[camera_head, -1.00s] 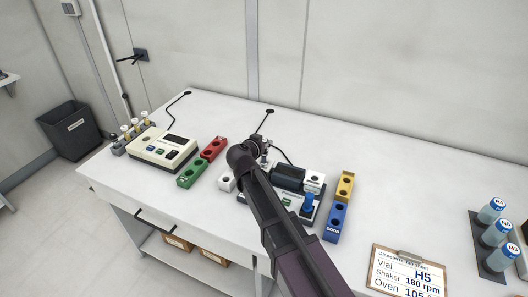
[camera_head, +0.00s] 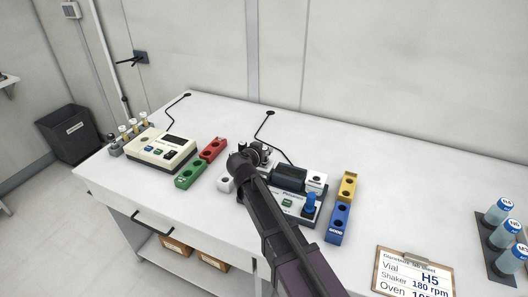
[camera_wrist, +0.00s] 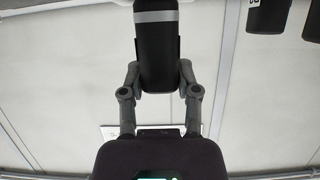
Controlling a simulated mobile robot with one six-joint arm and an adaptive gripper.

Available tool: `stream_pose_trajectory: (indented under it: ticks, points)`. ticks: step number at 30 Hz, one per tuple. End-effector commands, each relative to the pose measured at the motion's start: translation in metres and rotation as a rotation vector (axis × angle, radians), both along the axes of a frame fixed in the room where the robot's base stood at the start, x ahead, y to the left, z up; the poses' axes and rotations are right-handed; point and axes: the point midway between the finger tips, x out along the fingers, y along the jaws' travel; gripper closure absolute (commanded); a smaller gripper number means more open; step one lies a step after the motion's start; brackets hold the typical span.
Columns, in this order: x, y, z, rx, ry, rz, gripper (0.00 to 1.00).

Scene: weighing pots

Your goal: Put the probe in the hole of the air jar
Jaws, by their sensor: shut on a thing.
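In the wrist view the two fingers of my gripper (camera_wrist: 158,68) are closed on the sides of a black, rounded body with a pale grey band, which I take to be the probe (camera_wrist: 155,45). Its far end runs out of the picture. In the head view my arm covers part of the bench, and my gripper (camera_head: 262,153) shows only in part behind the wrist joint, above the back left of a bench instrument. I cannot tell which holder is the air jar. A small white block (camera_head: 225,184) and a white block with a hole (camera_head: 316,181) flank that instrument.
The bench instrument (camera_head: 287,203) has a dark cylinder and a blue knob. Red (camera_head: 213,149), green (camera_head: 190,174), yellow (camera_head: 347,186) and blue (camera_head: 338,222) holed blocks stand around. A cream meter (camera_head: 160,150), clipboard (camera_head: 412,275) and vial rack (camera_head: 497,245) lie farther out.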

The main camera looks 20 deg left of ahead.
Motion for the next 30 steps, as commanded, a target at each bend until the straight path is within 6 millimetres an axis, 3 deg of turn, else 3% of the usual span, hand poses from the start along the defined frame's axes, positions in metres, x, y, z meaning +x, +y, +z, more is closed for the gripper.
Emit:
stream_pose_trajectory:
  ticks: [8, 9, 12, 30]
  points:
    - [0.0, 0.0, -0.0038, 0.0, 0.0, 0.0, 1.0]
    - [0.0, 0.0, -0.0038, 0.0, 0.0, 0.0, 0.55]
    - [0.0, 0.0, -0.0029, 0.0, 0.0, 0.0, 0.26]
    - [0.0005, -0.0005, 0.0017, 0.0, 0.0, -0.001, 0.24]
